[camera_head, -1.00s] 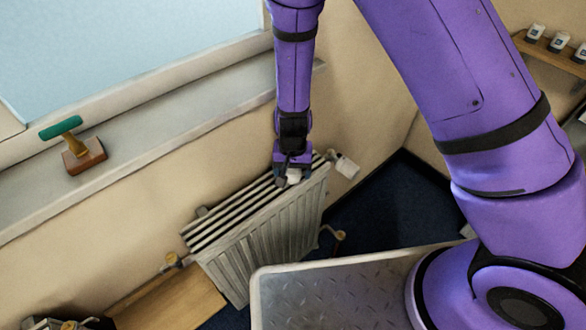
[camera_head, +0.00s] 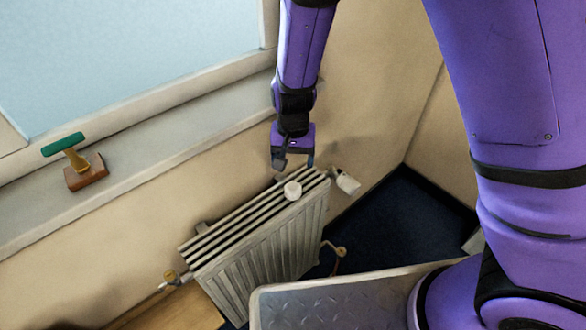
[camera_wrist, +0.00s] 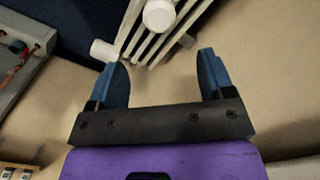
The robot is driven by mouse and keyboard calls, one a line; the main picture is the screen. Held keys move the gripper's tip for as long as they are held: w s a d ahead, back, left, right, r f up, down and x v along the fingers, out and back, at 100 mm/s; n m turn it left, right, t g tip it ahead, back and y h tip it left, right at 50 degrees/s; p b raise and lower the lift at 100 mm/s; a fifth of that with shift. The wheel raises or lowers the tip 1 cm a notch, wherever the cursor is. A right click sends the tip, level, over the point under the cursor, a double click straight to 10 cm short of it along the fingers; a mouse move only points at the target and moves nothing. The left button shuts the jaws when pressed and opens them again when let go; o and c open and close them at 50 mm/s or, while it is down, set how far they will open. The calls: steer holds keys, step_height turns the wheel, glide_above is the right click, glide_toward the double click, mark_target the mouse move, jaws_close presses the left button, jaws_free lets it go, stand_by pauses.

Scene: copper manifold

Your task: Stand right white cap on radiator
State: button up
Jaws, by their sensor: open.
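The white cap (camera_head: 292,190) stands on the top of the radiator (camera_head: 262,245), near its right end. It also shows in the wrist view (camera_wrist: 159,15), seen from above, beyond the fingertips on the radiator's bars (camera_wrist: 160,48). My gripper (camera_head: 293,164) is just above and behind the cap, apart from it. In the wrist view my gripper (camera_wrist: 164,70) has its two blue fingers spread wide with nothing between them.
A white valve knob (camera_head: 347,182) sticks out at the radiator's right end. A green-handled stamp (camera_head: 75,160) stands on the window sill (camera_head: 140,155) at left. The wall is close behind the radiator. A metal tread-plate surface (camera_head: 340,305) lies in front.

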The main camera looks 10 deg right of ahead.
steer(key=s+d+r+t+y, duration=0.1)
steer(key=d+r, duration=0.3)
steer(key=r, duration=0.3)
steer(key=s+d+r+n+y, duration=0.1)
steer(key=d+r, duration=0.3)
steer(key=r, duration=0.4)
steer(key=s+d+r+t, duration=0.1)
steer(key=s+d+r, duration=0.1)
steer(key=d+r, duration=0.4)
steer(key=s+d+r+t+h, duration=0.1)
steer(key=s+d+r, duration=0.4)
steer(key=s+r, duration=0.1)
steer(key=s+d+r+n+t+h, duration=0.1)
steer(key=s+d+r+t, duration=0.1)
steer(key=s+d+r, duration=0.3)
steer(key=s+r, duration=0.1)
steer(key=s, duration=0.3)
steer(key=shift+d, duration=0.2)
